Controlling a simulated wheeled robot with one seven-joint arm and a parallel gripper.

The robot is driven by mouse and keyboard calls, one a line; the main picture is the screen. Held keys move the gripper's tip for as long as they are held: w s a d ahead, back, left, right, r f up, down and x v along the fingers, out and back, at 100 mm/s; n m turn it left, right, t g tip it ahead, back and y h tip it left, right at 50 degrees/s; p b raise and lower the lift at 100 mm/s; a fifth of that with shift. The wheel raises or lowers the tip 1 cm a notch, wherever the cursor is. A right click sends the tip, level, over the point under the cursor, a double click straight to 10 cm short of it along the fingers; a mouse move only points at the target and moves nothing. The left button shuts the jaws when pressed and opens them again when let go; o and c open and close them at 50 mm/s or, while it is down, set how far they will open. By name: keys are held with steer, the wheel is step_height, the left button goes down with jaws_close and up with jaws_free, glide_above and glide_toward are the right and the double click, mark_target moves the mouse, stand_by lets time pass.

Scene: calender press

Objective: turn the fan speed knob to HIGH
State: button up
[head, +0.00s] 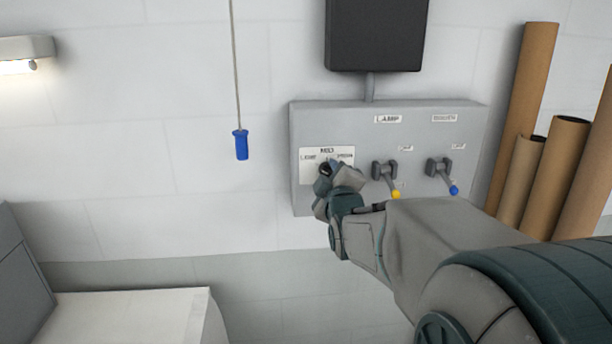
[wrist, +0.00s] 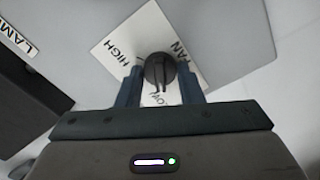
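The fan speed knob (wrist: 160,69) is a dark round knob with a raised grip, on a white plate (wrist: 118,50) lettered HIGH, FAN and LOW in the wrist view. The grip's narrow end points down the picture, toward LOW. My gripper (wrist: 160,76) has one finger on each side of the knob, with narrow gaps showing, so it looks open around it. In the head view my gripper (head: 327,172) is at the plate (head: 312,168) on the left of the grey wall panel (head: 390,140) and hides much of the knob.
Two lever switches, one yellow-tipped (head: 385,172) and one blue-tipped (head: 440,168), sit right of the knob. A blue pull handle (head: 241,145) hangs on a cord at left. Brown tubes (head: 525,110) stand at right. A dark box (head: 375,35) is above the panel.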

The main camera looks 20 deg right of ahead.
steer(key=shift+f+m+b, duration=0.1)
steer(key=shift+m+b, duration=0.2)
steer(key=shift+b, duration=0.25)
steer(key=m+b, duration=0.1)
steer(key=b, duration=0.1)
steer(key=m+b, duration=0.1)
steer(key=b, duration=0.1)
steer(key=shift+f, duration=0.25)
steer(key=m+b, duration=0.3)
steer(key=b, duration=0.1)
steer(key=m+b, duration=0.3)
steer(key=m, duration=0.1)
steer(key=m+b, duration=0.8)
steer(key=m, duration=0.1)
steer(key=shift+r, duration=0.3)
steer(key=m+b, duration=0.1)
steer(key=m, duration=0.4)
steer(key=shift+r, duration=0.1)
steer(key=shift+m, duration=0.4)
